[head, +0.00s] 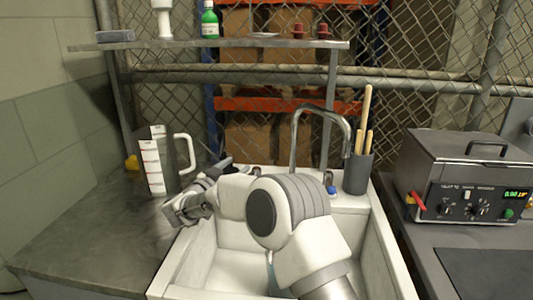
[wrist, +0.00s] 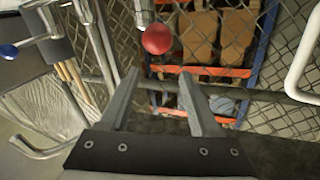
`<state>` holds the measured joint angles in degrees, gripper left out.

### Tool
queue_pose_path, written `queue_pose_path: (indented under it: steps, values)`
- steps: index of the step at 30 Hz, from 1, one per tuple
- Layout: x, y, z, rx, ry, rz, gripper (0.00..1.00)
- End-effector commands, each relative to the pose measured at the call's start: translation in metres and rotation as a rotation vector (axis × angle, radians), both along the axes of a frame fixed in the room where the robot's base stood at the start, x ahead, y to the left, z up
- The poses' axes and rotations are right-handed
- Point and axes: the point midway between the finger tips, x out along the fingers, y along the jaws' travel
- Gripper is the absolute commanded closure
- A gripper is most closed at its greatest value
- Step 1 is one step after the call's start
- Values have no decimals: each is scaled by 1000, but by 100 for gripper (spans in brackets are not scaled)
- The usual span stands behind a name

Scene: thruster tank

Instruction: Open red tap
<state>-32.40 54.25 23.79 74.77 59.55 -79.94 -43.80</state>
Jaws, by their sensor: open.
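The red tap knob (wrist: 157,39) is a round red ball on a short grey stem, in the upper middle of the wrist view. In the head view I cannot see it; my arm covers that part of the sink. My gripper (wrist: 158,80) is open and empty in the wrist view. The knob lies beyond its fingertips, roughly in line with the gap, not between them. The blue tap knob (head: 332,190) shows at the sink's back edge, and in the wrist view (wrist: 9,51) at the far left. The curved metal faucet (head: 322,115) rises behind the sink.
A dark cup with wooden sticks (head: 358,175) stands right of the faucet. A measuring jug (head: 155,165) stands on the left counter. A metal bath unit (head: 460,180) with a red lever is at the right. A shelf (head: 250,44) crosses above, before a wire fence.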

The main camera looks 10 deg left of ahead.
Motion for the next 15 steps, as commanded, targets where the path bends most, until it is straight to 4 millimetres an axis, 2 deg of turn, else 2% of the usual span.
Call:
queue_pose_path:
  steps: [1,6,15]
  values:
    - [1,-14,7,-5,1,-5,36]
    - [0,-47,26,-5,1,-6,36]
    - [-2,-98,55,-4,1,-5,36]
